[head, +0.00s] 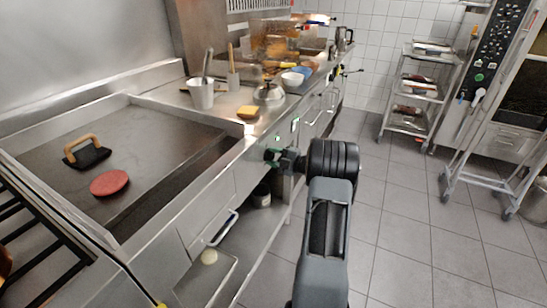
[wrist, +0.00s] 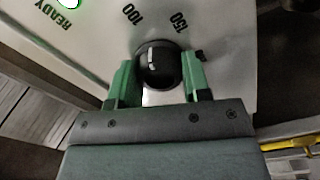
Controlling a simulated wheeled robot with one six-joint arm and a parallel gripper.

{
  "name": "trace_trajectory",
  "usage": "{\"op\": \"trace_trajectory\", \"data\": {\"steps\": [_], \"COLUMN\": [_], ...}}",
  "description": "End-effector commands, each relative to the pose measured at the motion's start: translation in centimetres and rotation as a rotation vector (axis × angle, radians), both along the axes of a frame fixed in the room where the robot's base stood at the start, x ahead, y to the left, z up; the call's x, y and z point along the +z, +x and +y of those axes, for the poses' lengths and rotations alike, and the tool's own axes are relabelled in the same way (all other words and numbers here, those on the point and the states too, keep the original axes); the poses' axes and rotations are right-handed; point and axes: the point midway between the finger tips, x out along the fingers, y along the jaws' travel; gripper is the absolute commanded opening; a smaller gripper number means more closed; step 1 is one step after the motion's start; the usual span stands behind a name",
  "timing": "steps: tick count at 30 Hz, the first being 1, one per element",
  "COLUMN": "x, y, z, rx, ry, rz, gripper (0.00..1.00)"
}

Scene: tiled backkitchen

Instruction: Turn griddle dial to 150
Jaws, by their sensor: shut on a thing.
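The griddle dial (wrist: 157,58) is a round black knob on the steel front panel. In the wrist view the printed marks 100 (wrist: 133,14) and 150 (wrist: 179,22) sit just beyond it, at its upper left and upper right. My gripper (wrist: 159,72) is shut on the dial, one green finger on each side. A small pale streak shows on the knob; I cannot tell whether it is a pointer or a glint. In the head view my gripper (head: 278,157) is at the counter front and mostly hides the dial. A lit green lamp (wrist: 68,2) shows beside READY.
The griddle plate (head: 150,145) at left bears a red patty (head: 109,182) and a press with a wooden handle (head: 86,152). Pots, a kettle (head: 268,94) and bowls crowd the counter behind. A shelf trolley (head: 418,90) stands at the back right.

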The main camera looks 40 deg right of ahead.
Motion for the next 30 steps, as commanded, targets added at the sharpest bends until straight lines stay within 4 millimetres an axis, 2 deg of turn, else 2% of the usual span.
{"op": "trace_trajectory", "data": {"steps": [1,4,14,30], "x": [-0.02,-0.03,0.09,0.15], "y": [-0.01,-0.01,-0.02,-0.05], "z": [0.0,0.0,0.01,0.05], "rx": [0.0,0.0,0.0,0.0], "ry": [0.0,0.001,0.061,0.456], "rz": [0.0,0.0,0.034,0.247], "gripper": [0.29,0.2,0.2,0.2]}}
